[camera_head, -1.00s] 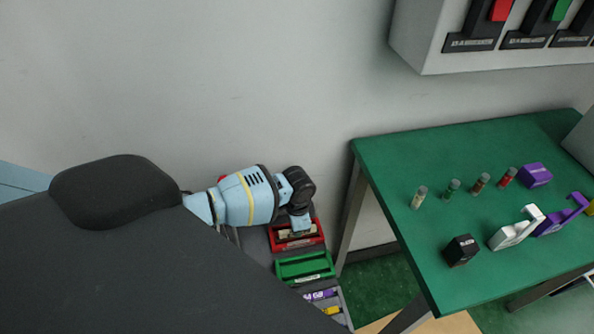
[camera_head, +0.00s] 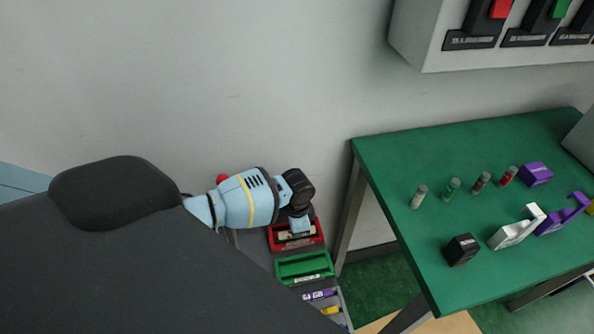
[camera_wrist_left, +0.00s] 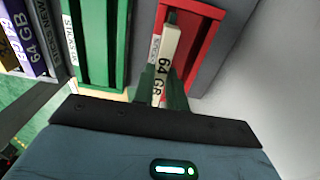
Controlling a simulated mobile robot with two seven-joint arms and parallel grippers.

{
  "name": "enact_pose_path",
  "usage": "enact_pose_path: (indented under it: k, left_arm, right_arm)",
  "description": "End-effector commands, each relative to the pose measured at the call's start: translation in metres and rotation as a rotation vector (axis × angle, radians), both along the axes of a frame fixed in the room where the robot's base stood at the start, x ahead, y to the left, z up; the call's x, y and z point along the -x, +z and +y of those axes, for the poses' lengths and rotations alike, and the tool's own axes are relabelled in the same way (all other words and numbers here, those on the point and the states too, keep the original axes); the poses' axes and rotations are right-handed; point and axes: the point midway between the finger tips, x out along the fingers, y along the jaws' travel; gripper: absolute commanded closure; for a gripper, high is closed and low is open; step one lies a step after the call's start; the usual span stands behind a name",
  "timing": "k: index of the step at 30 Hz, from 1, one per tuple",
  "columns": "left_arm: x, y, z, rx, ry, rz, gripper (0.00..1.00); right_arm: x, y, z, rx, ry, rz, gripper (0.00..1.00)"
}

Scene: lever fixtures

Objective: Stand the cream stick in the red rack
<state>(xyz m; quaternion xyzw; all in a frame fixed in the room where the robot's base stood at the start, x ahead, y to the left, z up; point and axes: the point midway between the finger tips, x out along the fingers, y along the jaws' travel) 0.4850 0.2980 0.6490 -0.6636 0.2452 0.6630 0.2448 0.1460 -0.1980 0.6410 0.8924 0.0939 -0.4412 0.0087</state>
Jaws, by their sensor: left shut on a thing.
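The cream stick (camera_wrist_left: 166,58), marked "64 GB", is between the green fingers of my left gripper (camera_wrist_left: 162,92), which is shut on it. The stick's far end has a dark tip and lies over the opening of the red rack (camera_wrist_left: 200,45). I cannot tell how deep it sits in the slot. In the head view my left gripper (camera_head: 299,227) points down over the red rack (camera_head: 308,241), and a small cream patch shows beneath it. My right gripper is not in view.
A green rack (camera_head: 304,268) stands beside the red one, with purple (camera_head: 319,295) and yellow (camera_head: 331,310) items beyond it. A wall rises behind. A green table (camera_head: 400,160) to the right holds several small vials, a black box (camera_head: 461,250) and a purple box (camera_head: 535,174).

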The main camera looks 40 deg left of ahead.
Motion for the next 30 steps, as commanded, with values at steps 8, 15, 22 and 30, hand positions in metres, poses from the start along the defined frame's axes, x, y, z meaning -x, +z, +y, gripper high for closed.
enact_pose_path:
  k: [8, 15, 22, 30]
  left_arm:
    - [0.000, -0.006, 0.000, 0.001, 0.000, 0.001, 1.00]
    - [0.000, -0.012, 0.000, 0.000, 0.001, 0.001, 1.00]
    - [0.000, -0.017, 0.000, 0.000, 0.001, 0.001, 1.00]
    - [0.000, -0.020, 0.000, 0.000, 0.001, 0.000, 0.79]
  right_arm:
    - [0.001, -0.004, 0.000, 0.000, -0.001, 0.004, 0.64]
    - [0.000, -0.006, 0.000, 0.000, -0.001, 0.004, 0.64]
    - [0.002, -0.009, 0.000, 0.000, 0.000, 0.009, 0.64]
    - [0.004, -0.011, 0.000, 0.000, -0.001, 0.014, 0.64]
